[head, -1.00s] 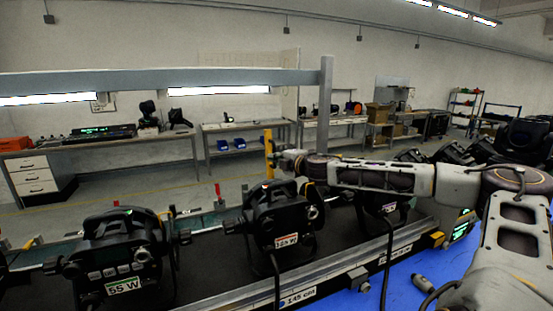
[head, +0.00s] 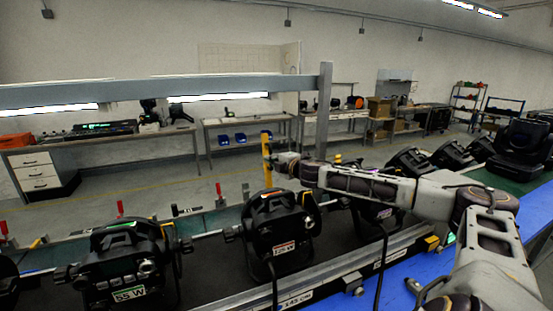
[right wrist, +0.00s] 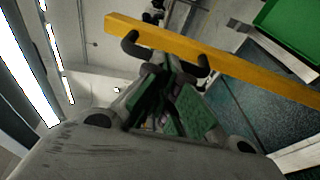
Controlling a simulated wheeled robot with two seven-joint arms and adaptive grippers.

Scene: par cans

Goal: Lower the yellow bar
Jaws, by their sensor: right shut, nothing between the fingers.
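The yellow bar (head: 266,152) stands upright behind the lamp marked 125 W in the head view. In the right wrist view the bar (right wrist: 225,58) crosses the top at a slant, with a dark curved part like a handle on its near side. My right gripper (head: 277,160) is at the bar's right side. It is shut with nothing between its fingers; in the right wrist view its green-padded fingers (right wrist: 165,98) are in front of the bar and the handle-like part. I cannot tell whether they touch. My left gripper is not in view.
The 125 W lamp (head: 279,230) and the 55 W lamp (head: 125,262) stand on the dark bench in front of the bar. Another lamp (head: 376,208) is under my right forearm. A grey rail (head: 180,88) and post (head: 324,110) stand behind. A green bin shows in the wrist view (right wrist: 290,30).

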